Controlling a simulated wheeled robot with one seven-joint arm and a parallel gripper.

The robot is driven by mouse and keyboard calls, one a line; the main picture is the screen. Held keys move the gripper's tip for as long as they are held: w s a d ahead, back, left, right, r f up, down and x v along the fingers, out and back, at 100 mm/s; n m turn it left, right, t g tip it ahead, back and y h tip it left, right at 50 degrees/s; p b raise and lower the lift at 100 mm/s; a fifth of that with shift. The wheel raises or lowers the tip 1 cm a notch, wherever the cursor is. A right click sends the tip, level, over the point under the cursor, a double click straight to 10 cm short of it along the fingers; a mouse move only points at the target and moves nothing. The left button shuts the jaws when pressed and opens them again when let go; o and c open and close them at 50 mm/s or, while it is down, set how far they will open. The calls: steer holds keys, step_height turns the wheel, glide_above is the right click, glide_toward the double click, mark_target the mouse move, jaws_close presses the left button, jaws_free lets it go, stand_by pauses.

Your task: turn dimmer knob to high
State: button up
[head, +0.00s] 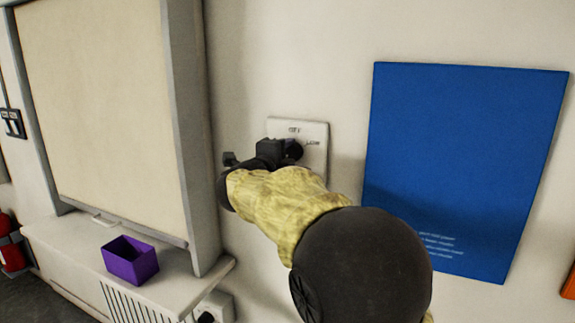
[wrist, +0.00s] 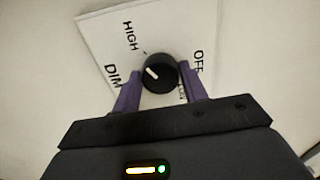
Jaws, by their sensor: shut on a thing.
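The black dimmer knob (wrist: 159,73) sits on a white wall plate (wrist: 100,30). In the wrist view the plate appears tilted, with HIGH at upper left, OFF at right, and DIM at lower left; another label beside the right finger is partly hidden. The knob's white pointer line slants toward the upper left, between the HIGH and DIM lettering. My gripper (wrist: 158,88) has its purple fingers on both sides of the knob and is shut on it. In the head view the plate (head: 316,160) is partly covered by my gripper (head: 290,151).
A blue panel (head: 465,165) hangs right of the plate. At left are a framed cream board (head: 100,110) and a ledge (head: 75,245) with an open purple box (head: 130,262). A red extinguisher (head: 10,245) stands at far left. Bare wall surrounds the plate.

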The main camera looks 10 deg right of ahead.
steer(key=shift+f, duration=0.1)
stand_by(0.4)
steer(key=o, duration=1)
steer(key=b+v, duration=0.2)
steer(key=v, duration=1.5)
steer(key=shift+s+a, duration=0.15)
